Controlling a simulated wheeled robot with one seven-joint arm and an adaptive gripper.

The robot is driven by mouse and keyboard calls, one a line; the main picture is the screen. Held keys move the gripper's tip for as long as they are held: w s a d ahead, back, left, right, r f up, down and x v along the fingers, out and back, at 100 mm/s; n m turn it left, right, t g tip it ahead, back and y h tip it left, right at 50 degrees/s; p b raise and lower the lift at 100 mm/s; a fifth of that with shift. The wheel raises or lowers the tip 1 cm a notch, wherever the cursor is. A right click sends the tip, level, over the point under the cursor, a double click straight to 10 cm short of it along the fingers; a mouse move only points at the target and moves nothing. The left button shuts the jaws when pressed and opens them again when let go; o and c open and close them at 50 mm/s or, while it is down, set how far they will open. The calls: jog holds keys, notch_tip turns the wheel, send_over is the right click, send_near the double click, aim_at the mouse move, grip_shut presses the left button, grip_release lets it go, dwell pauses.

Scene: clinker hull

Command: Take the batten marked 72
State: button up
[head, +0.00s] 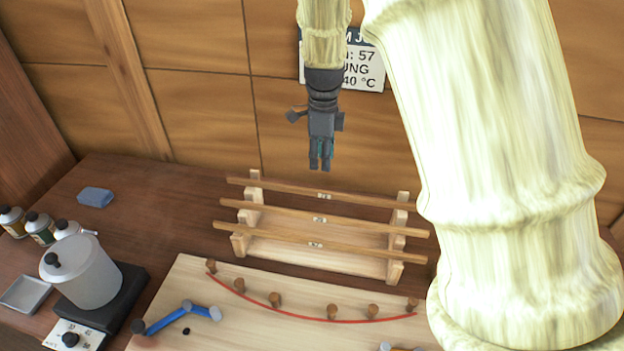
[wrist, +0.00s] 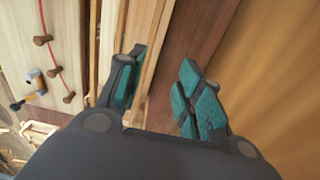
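Three long thin wooden battens lie across a pale wooden rack (head: 396,272): a back batten (head: 275,188), a middle batten (head: 270,210) and a front batten (head: 265,234). Each has a small pale label near its middle, but the numbers are too small to read, so I cannot tell which is 72. My gripper (head: 320,167) points down above and behind the rack, apart from the battens. In the wrist view my gripper (wrist: 160,90) has its teal-padded fingers spread, with nothing held between them. Lengths of wood show beyond and beside the left finger.
In front of the rack is a pale board (head: 220,285) with pegs and a curved red line (head: 290,315). A pot (head: 82,272) on a dark heater, small bottles (head: 40,228) and a blue block (head: 95,197) stand left. The wall with a sign (head: 365,72) is close behind.

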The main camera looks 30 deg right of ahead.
aim_at(325, 191)
jog(key=s+f+p, duration=0.1)
jog(key=s+f, duration=0.1)
jog(key=f, duration=0.1)
jog(key=shift+s, duration=0.6)
jog(key=shift+w+f, duration=0.2)
jog(key=shift+f, duration=0.15)
jog(key=shift+w+f+p, duration=0.1)
jog(key=shift+f+p, duration=1.6)
jog(key=shift+f, duration=1)
jog(key=shift+w+f, duration=0.25)
jog(key=shift+f, duration=0.2)
jog(key=shift+s+r, duration=0.2)
jog(key=shift+s, duration=0.1)
jog(key=shift+w, duration=0.1)
grip_shut()
